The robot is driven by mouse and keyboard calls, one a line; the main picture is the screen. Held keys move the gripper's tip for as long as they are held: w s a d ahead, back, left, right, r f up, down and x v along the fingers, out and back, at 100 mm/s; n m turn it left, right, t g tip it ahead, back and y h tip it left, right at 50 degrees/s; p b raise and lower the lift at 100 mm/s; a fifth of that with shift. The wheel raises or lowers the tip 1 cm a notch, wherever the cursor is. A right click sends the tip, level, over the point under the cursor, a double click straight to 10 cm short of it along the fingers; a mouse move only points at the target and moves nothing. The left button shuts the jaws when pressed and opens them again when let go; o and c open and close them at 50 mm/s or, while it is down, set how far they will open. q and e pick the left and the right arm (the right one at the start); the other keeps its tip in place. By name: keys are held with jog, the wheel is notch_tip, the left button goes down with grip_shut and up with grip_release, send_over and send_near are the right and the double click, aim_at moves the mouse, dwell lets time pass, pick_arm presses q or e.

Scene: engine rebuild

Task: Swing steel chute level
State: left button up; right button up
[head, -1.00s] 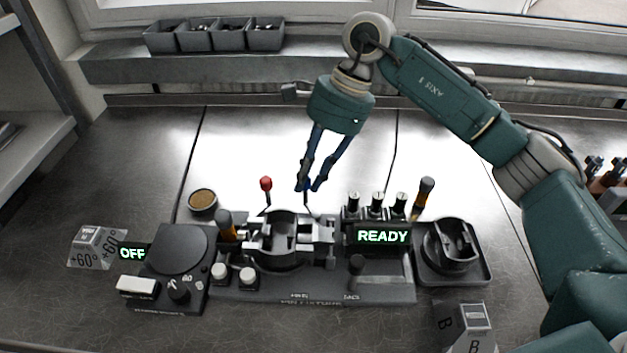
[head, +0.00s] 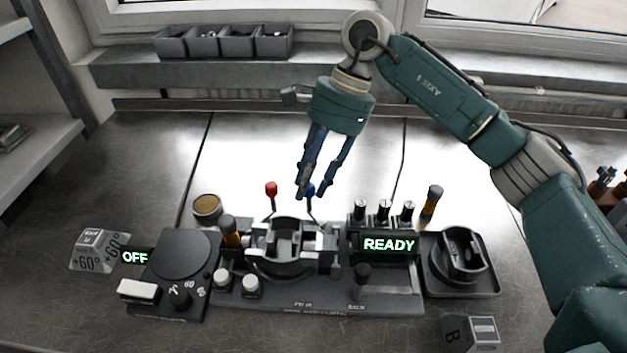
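A dark fixture (head: 330,299) stands on the bench with a bright steel part (head: 290,252) in its middle; I cannot tell for sure which piece is the steel chute. Behind it rise two thin levers, one with a red knob (head: 271,188) and one with a blue knob (head: 310,189). My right gripper (head: 312,194) points down from above with its two blue fingers apart. In the picture, its tips lie either side of the blue knob, and contact cannot be made out. My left gripper is out of view.
A dial unit reading OFF (head: 178,258) stands left, a READY display (head: 389,245) right. A round holder in a tray (head: 458,257) is further right. Upright screwdriver-like handles (head: 432,203) stand behind. A brown-topped tin (head: 207,206) sits back left. The bench behind is clear.

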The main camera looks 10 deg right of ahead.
jog(key=shift+a+f, duration=0.1)
jog(key=shift+a, duration=0.05)
jog(key=shift+d+r, duration=0.25)
jog(key=shift+r, duration=0.15)
jog(key=v, duration=1.1)
jog(key=shift+a, duration=0.2)
jog(key=shift+r, duration=0.1)
